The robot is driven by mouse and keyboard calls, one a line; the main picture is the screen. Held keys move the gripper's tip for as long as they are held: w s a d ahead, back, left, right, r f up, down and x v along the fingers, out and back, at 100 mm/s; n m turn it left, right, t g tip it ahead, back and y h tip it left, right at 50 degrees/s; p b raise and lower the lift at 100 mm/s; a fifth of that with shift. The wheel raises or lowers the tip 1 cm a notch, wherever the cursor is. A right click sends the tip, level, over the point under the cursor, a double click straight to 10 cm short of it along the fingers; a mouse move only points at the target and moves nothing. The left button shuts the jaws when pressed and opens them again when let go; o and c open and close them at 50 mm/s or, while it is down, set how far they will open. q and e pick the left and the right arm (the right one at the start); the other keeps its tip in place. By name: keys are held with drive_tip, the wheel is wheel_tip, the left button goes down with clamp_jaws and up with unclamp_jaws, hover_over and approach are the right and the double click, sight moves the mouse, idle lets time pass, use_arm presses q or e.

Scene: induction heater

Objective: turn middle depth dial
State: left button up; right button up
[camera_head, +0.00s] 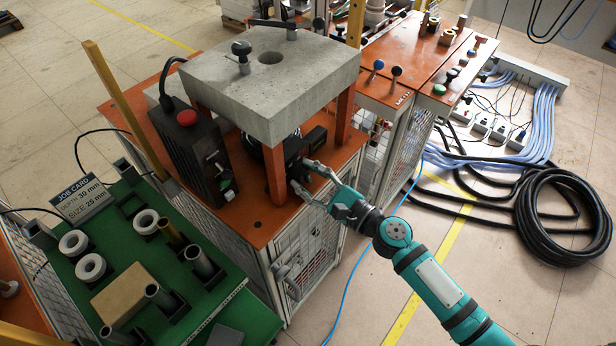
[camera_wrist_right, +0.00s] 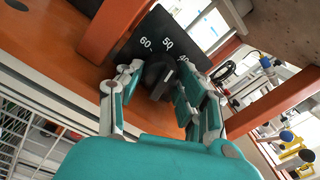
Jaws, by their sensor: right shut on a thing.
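The depth dial (camera_wrist_right: 156,76) is a black knob with a grey pointer mark. It is on a dark panel (camera_wrist_right: 148,28) with the numbers 60, 50 and 40 around the knob. In the head view my right gripper (camera_head: 303,175) reaches in from the lower right, beside the front leg of the concrete-topped stand (camera_head: 300,90). There the knob is mostly hidden by the fingers. My left gripper is not in view.
Orange stand legs (camera_head: 275,170) flank the panel. A black box with a red button (camera_head: 187,117) stands left. A green table (camera_head: 215,305) with rings, tubes and a job card reading depth 30 mm, size 25 mm (camera_head: 82,196) is at lower left. Cables (camera_head: 560,215) lie on the floor at right.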

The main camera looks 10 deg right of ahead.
drive_tip(key=o, duration=1.2)
drive_tip(key=shift+c, duration=0.2)
drive_tip(key=v, duration=1.2)
